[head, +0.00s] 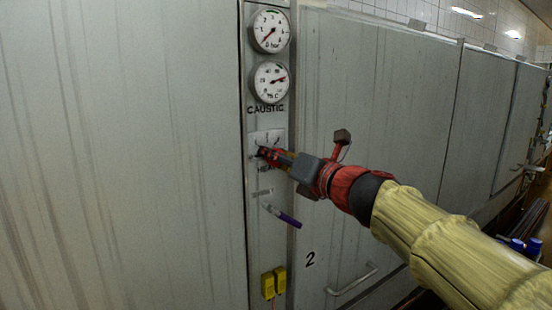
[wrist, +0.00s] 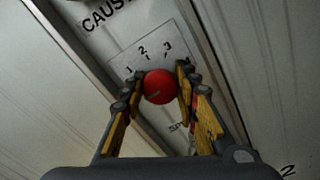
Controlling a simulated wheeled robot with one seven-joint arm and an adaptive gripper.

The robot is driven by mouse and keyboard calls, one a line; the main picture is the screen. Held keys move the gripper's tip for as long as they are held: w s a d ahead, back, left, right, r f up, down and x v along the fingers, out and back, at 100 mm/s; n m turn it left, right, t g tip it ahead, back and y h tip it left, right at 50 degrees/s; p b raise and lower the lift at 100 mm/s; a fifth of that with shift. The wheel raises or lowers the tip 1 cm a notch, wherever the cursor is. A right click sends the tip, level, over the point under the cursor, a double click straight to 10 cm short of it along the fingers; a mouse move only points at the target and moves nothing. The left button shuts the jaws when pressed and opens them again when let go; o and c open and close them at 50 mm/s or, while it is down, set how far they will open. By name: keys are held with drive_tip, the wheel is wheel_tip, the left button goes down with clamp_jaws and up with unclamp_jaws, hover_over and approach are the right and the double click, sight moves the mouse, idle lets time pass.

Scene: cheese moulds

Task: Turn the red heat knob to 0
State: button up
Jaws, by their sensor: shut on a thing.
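The red heat knob (wrist: 160,87) sits on a pale dial plate (wrist: 150,50) with the numbers 1, 2 and 3 visible above it in the wrist view. A short light mark shows on the knob's lower left face. A 0 on the plate is not visible. My gripper (wrist: 160,90) has one finger on each side of the knob and is shut on it. In the head view my gripper (head: 264,154) reaches the dial plate (head: 268,137) from the right, and its fingers mostly hide the knob.
Two round gauges (head: 270,31) (head: 269,82) sit above the word CAUSTIC on the narrow panel. A purple-handled lever (head: 287,217) sticks out below my gripper. Yellow boxes (head: 273,283) are lower down. Flat grey doors (head: 370,110) flank the panel, with a handle (head: 352,281) at bottom right.

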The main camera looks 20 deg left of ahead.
drive_tip(key=shift+f, duration=0.15)
drive_tip(key=o, duration=1.2)
drive_tip(key=v, duration=1.2)
